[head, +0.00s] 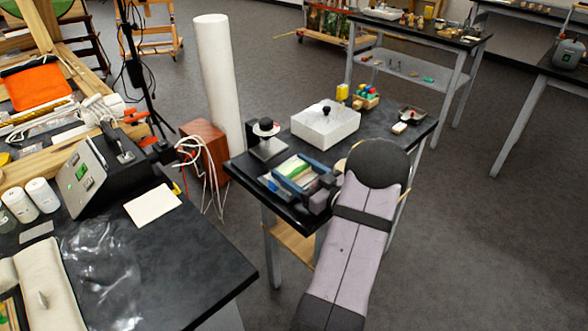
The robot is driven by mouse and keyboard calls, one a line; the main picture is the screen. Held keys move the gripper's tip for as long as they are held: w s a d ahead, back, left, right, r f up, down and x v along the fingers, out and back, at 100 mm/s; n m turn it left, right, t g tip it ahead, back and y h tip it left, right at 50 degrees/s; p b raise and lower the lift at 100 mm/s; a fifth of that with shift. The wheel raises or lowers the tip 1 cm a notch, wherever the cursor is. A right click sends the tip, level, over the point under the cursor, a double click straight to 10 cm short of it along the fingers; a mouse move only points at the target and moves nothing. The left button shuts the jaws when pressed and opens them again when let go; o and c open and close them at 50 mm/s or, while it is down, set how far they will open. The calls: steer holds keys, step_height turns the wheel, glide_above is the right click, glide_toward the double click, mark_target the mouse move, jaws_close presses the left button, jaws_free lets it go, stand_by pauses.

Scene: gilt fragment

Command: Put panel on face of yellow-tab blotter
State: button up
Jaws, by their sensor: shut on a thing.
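My gripper (318,196) is low over the near left part of the small black table, largely behind my mauve arm. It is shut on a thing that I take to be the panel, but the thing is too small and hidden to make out. Just left of the gripper is a blue-edged holder (286,186) with flat green and white pieces (293,168) in it. I cannot tell whether the gripper touches it. A pale yellowish edge (340,165) shows beside my arm; the rest of it is hidden. I cannot make out a blotter with a yellow tab for certain.
On the small black table (402,150) stand a white box with a black knob (326,124), a stand with a dark top (267,140), a yellow block (342,92) and a tray of coloured pieces (367,100). A tall white roll (217,80) stands behind its left end.

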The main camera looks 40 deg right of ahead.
steer(key=shift+f, duration=0.2)
steer(key=shift+f, duration=0.15)
steer(key=o, duration=1)
steer(key=shift+o, duration=0.2)
steer(key=shift+s+b, duration=0.1)
steer(key=shift+b, duration=0.2)
steer(key=s, duration=0.4)
steer(key=s+b, duration=0.1)
steer(key=s, duration=0.2)
steer(key=s+b, duration=0.1)
steer(key=s, duration=0.3)
steer(key=shift+s+d+r, duration=0.15)
steer(key=shift+s+r, duration=0.15)
steer(key=shift+s, duration=0.15)
steer(key=c, duration=0.5)
